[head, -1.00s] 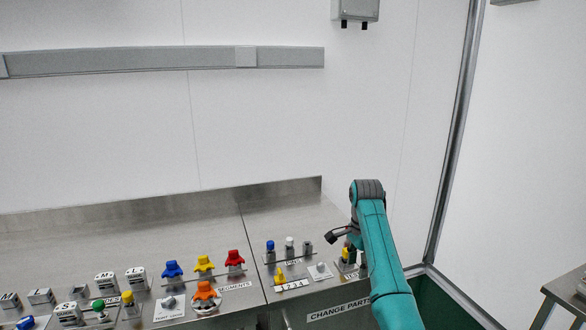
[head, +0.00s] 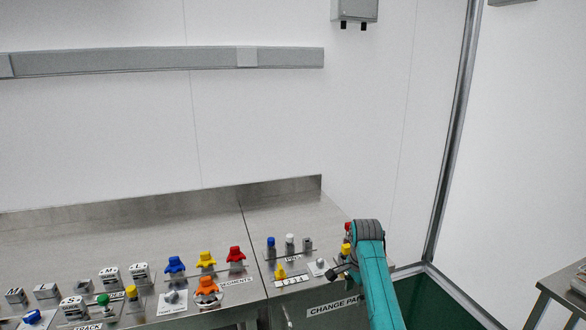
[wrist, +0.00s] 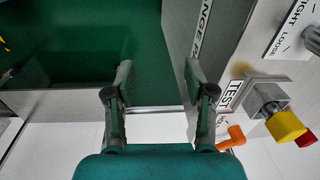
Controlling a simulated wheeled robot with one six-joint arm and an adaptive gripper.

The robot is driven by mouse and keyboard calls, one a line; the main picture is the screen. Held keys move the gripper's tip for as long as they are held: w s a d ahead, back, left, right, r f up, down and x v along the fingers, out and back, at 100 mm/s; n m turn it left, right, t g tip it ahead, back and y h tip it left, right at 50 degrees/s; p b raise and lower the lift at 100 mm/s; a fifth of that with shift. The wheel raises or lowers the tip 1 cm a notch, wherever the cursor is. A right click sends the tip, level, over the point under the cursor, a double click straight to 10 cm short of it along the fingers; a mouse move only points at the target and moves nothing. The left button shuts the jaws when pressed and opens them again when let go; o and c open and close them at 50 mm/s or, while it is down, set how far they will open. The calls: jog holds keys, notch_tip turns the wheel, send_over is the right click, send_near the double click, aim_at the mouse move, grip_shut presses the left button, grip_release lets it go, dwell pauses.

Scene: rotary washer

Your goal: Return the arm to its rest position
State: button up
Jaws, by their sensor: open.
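My teal arm (head: 376,285) reaches up from the bottom of the head view to the right end of the steel bench. In the wrist view my gripper (wrist: 158,82) is open and empty. Its two dark fingers are spread apart, with dark green floor and a pale strip showing between them. The bench side with the "TEST" label (wrist: 232,95) is just right of the fingers, apart from them.
A yellow-topped part (wrist: 285,126) and an orange piece (wrist: 232,138) are close to the right finger. Blue (head: 174,265), yellow (head: 205,259) and red (head: 236,254) knobs stand on the bench. A side table (head: 565,290) is at far right. Open floor lies beyond the bench.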

jog(key=s+f+n+t, duration=0.2)
jog(key=s+f, duration=0.4)
jog(key=f, duration=0.5)
jog(key=s+f+n+t, duration=0.1)
jog(key=s+f, duration=0.4)
jog(key=f, duration=0.6)
jog(key=s+f+n+t, duration=0.2)
jog(key=s+f, duration=0.2)
jog(key=s, duration=0.7)
jog(key=s+f+n+t, duration=0.2)
jog(key=s+f, duration=0.2)
jog(key=s, duration=0.6)
jog(key=s+r+n+t, duration=0.2)
jog(key=s+r, duration=0.3)
jog(key=s, duration=0.6)
jog(key=s+r+n+t, duration=0.1)
jog(key=s+r, duration=0.4)
jog(key=s, duration=0.5)
jog(key=s+r+n+t, duration=0.1)
jog(key=s+r, duration=0.5)
jog(key=r, duration=0.4)
jog(key=s+r+n+t, duration=0.2)
jog(key=s+r, duration=0.4)
jog(key=r, duration=0.4)
jog(key=shift+s+t, duration=0.3)
jog(key=shift+s, duration=0.05)
jog(key=shift+r, duration=0.1)
